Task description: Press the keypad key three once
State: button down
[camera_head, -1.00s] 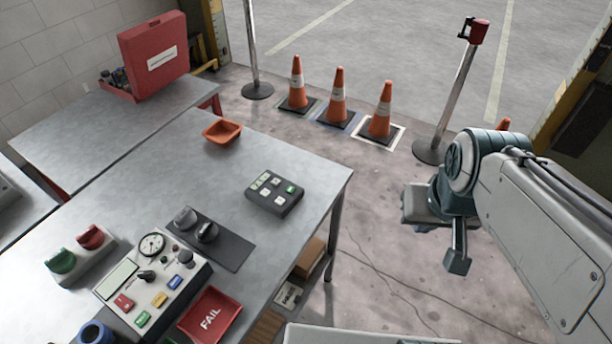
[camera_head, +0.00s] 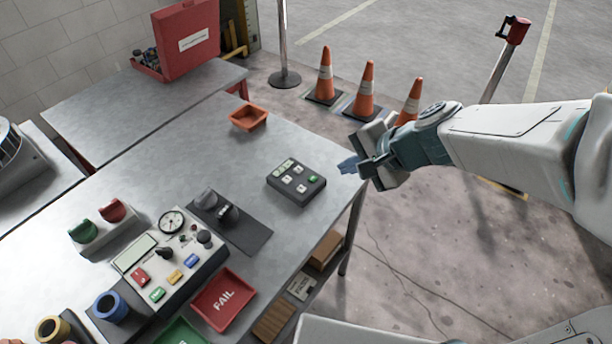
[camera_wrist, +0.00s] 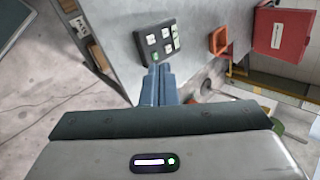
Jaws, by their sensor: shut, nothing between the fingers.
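The keypad (camera_head: 296,184) is a small dark box with several white keys, one green key and a pale display strip, lying on the metal table near its right edge. The marks on its keys are too small to read. It also shows in the wrist view (camera_wrist: 157,42), just beyond the fingertips. My gripper (camera_head: 349,166) is shut and empty, to the right of the keypad near the table's edge, apart from it. In the wrist view the blue fingers (camera_wrist: 158,72) lie together and point toward the keypad's green-key end.
An orange tray (camera_head: 248,118) stands behind the keypad. A dark mat with knobs (camera_head: 232,228), a control panel (camera_head: 172,258) and a red FAIL tray (camera_head: 224,300) lie to the left and front. Table surface around the keypad is clear. Cones (camera_head: 366,88) stand on the floor behind.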

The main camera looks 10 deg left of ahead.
jog(key=w+a+f+m, duration=0.3)
jog(key=w+a+m, duration=0.1)
jog(key=a, duration=0.1)
jog(key=m+t+b, duration=0.1)
jog(key=m+t, duration=0.2)
jog(key=m, duration=0.3)
send_over(301, 189)
jog(key=d, duration=0.1)
notch_tip(301, 189, down, 6)
jog(key=shift+s, duration=0.3)
jog(key=shift+f, duration=0.1)
notch_tip(301, 189, down, 7)
jog(key=b, duration=0.6)
jog(key=shift+f+b, duration=0.15)
jog(key=shift+b, duration=0.15)
jog(key=shift+f+b, duration=0.7)
jog(key=shift+b, duration=0.1)
jog(key=shift+f+b, duration=0.2)
jog(key=shift+b, duration=0.1)
jog(key=shift+f+b, duration=0.25)
jog(key=shift+b, duration=0.15)
